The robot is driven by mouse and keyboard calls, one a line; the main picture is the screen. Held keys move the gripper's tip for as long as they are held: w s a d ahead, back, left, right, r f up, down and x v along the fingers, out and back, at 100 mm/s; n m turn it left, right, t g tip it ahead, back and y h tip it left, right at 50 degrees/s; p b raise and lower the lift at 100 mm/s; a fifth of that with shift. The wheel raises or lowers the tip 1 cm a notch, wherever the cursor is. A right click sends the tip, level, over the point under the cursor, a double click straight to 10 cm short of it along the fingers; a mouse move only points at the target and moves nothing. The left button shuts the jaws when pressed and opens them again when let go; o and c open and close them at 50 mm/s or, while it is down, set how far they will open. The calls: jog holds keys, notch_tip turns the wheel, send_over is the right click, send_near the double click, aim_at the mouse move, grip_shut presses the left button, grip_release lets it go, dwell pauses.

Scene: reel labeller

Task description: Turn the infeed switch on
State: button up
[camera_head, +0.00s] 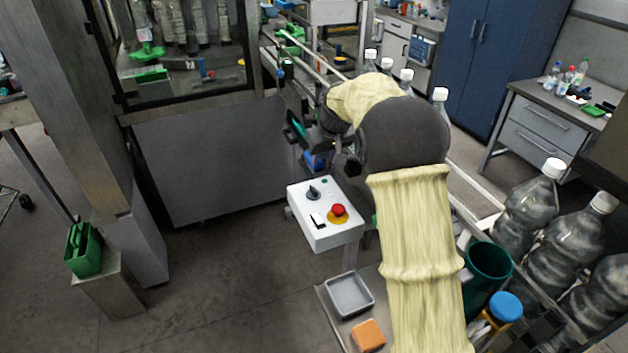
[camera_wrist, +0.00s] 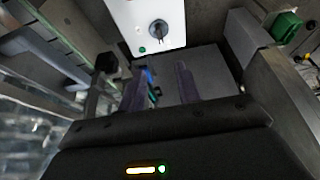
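A white control box (camera_head: 325,214) stands on a post, below and left of my arm in the head view. Its top bears a black rotary knob (camera_head: 313,191), a small green lamp or button (camera_head: 324,181), a black-and-white rocker-like switch (camera_head: 318,220) and a red mushroom button (camera_head: 338,210) on yellow. No label is readable, so I cannot tell which is the infeed switch. In the wrist view, the knob (camera_wrist: 158,28) and green spot (camera_wrist: 142,50) show on the box at the top. My gripper (camera_wrist: 161,78) is open and empty, its fingers apart and clear of the box.
Large bottles (camera_head: 527,208) line the conveyor at right. A grey tray (camera_head: 348,295), an orange block (camera_head: 368,335), a teal cup (camera_head: 487,268) and a blue-lidded jar (camera_head: 503,308) stand below. A machine cabinet (camera_head: 215,160) is at left; open floor lies before it.

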aim_at(314, 188)
jog(key=p+x, duration=0.5)
jog(key=x, duration=1.2)
jog(key=shift+d+f+p, duration=0.1)
jog(key=shift+p, duration=0.3)
grip_shut()
